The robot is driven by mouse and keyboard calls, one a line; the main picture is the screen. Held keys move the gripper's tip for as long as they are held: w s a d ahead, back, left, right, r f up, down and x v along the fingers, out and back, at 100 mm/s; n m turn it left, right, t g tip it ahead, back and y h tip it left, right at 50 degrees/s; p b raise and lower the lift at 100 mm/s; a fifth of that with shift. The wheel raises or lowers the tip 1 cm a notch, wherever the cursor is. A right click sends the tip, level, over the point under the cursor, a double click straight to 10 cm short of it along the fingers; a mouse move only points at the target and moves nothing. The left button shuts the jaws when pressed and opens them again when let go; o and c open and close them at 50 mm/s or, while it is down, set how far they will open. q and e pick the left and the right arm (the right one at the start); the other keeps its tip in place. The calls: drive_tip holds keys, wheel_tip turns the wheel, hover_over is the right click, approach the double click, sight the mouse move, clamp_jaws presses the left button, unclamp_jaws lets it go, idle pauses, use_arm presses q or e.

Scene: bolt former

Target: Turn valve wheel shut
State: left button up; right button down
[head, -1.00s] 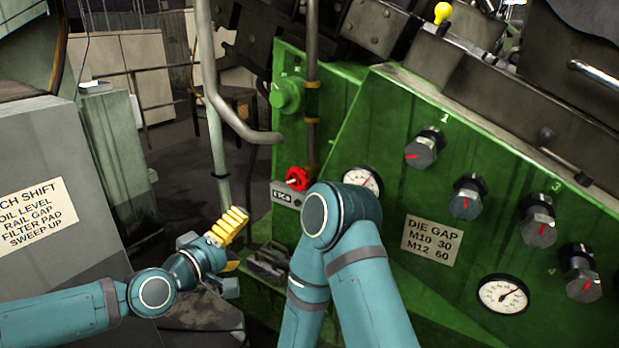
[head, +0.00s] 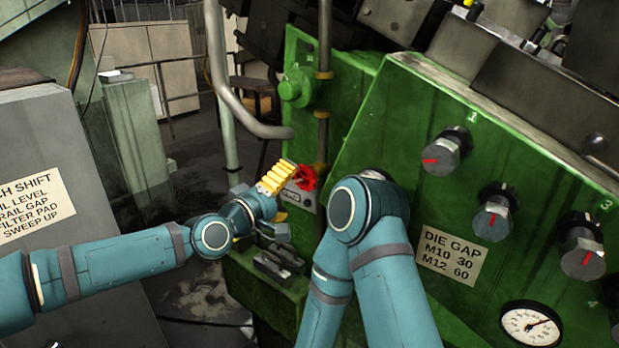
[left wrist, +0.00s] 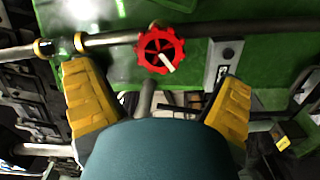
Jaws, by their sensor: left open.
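The red valve wheel (head: 306,177) sits on a pipe at the left end of the green machine, beside a small labelled plate. In the left wrist view the wheel (left wrist: 161,49) faces me, with spokes and a white pointer showing. It lies ahead of and between the two yellow fingers of my left gripper (left wrist: 158,100), apart from them. In the head view my left gripper (head: 274,180) is just left of the wheel; the fingers are spread and empty. My right arm stands in front of the machine, and its gripper cannot be made out.
The green machine (head: 370,110) carries several dark knobs, such as one (head: 446,151), and a gauge (head: 531,324). A bent grey pipe (head: 232,100) rises left of the wheel. A grey cabinet (head: 60,150) stands at the left. A labelled plate (left wrist: 223,64) is close to the wheel.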

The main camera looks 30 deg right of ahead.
sight(303, 180)
use_arm(q)
drive_tip(key=x, duration=0.7)
drive_tip(key=shift+w+d, duration=0.1)
drive_tip(key=shift+d, duration=0.15)
drive_tip(key=c, duration=1.3)
